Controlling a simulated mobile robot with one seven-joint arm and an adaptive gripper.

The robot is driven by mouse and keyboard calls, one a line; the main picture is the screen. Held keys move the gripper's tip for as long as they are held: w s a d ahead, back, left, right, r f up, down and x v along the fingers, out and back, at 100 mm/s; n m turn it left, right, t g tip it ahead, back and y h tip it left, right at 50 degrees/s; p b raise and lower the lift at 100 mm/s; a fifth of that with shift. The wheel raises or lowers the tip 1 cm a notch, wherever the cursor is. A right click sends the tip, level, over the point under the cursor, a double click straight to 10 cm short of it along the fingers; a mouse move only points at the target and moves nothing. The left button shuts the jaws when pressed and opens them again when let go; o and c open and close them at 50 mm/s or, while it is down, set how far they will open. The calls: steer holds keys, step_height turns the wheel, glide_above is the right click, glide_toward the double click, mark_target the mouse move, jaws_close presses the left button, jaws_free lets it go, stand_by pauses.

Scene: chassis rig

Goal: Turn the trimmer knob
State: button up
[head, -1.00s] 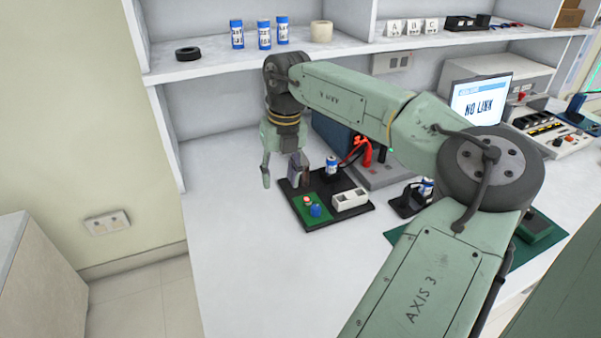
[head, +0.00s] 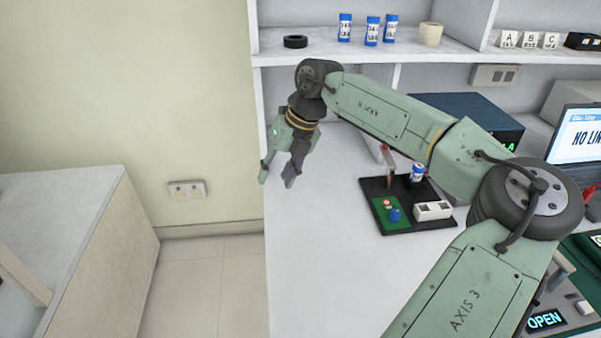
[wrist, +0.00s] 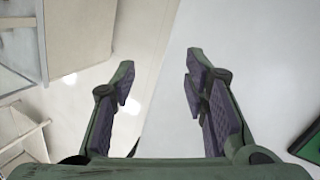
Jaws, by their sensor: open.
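A blue knob (head: 395,215), which looks like the trimmer knob, stands on a small green board (head: 379,207). Beside it is a small red-and-white part (head: 387,203). The green board lies on a black base plate (head: 420,226) on the white bench. My gripper (head: 276,184) is open and empty, pointing down near the bench's left edge, well left of the plate. In the wrist view my open gripper (wrist: 160,78) has nothing between its fingers, and part of a green board (wrist: 306,143) shows at the right edge.
The plate also carries a white two-opening block (head: 433,210), a blue-and-white can (head: 417,172) and an upright lever (head: 388,165). A shelf (head: 330,46) runs behind my arm. A screen (head: 583,135) stands at the right. The bench (head: 320,260) in front is clear.

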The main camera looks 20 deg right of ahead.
steer(key=w+a+n+y, duration=0.1)
steer(key=a, duration=0.7)
steer(key=shift+w+r, duration=0.25)
